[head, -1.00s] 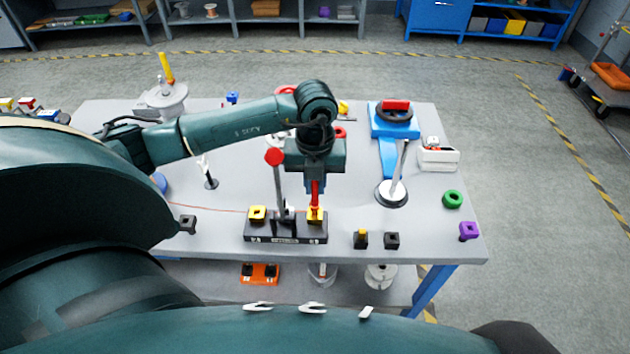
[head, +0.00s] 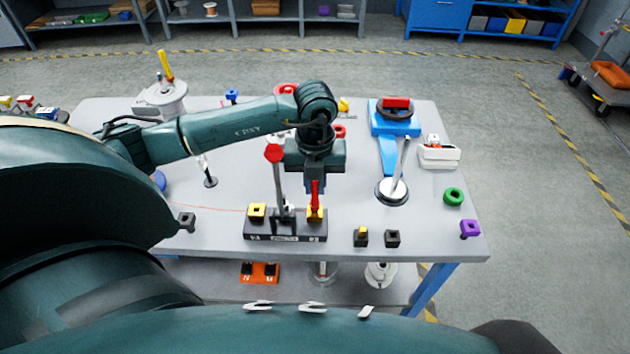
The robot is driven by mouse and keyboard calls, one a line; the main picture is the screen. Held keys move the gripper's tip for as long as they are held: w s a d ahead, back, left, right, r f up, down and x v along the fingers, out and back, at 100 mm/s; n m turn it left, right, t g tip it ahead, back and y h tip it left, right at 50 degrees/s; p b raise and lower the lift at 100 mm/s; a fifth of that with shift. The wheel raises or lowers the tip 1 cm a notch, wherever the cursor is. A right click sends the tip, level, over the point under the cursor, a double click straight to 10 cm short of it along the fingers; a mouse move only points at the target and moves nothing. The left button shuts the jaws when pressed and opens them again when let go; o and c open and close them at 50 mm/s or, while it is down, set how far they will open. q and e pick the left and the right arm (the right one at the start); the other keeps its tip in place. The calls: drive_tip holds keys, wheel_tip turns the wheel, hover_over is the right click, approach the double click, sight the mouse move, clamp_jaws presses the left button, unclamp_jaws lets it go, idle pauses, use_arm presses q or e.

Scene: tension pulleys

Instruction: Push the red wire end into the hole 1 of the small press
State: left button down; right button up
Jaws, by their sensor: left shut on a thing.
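The small press (head: 284,238) is a dark base near the front edge of the table, with an upright lever topped by a red knob (head: 274,153). A yellow block with a dark hole (head: 257,212) sits on its left end, and another yellow block (head: 316,216) on its right end. My left gripper (head: 315,186) points down over the right block, shut on the red wire end (head: 315,195). The lower tip of the red end meets the top of that block; how deep it sits is hidden. A thin red wire (head: 222,208) runs left from the press. My right gripper is out of view.
Two small dark blocks (head: 392,239) lie right of the press. A metal post on a round base (head: 392,191), a green ring (head: 453,196) and a purple block (head: 470,229) are further right. A dark block (head: 187,221) lies left.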

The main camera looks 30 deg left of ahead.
use_arm(q)
drive_tip(key=shift+f+b, duration=0.45)
drive_tip(key=shift+f, duration=0.15)
idle(0.7)
idle(0.5)
drive_tip(key=c, duration=1.3)
unclamp_jaws()
drive_tip(key=shift+c, duration=0.2)
drive_tip(key=shift+o, duration=0.4)
drive_tip(key=shift+o, duration=1.3)
drive_tip(key=shift+r, duration=0.2)
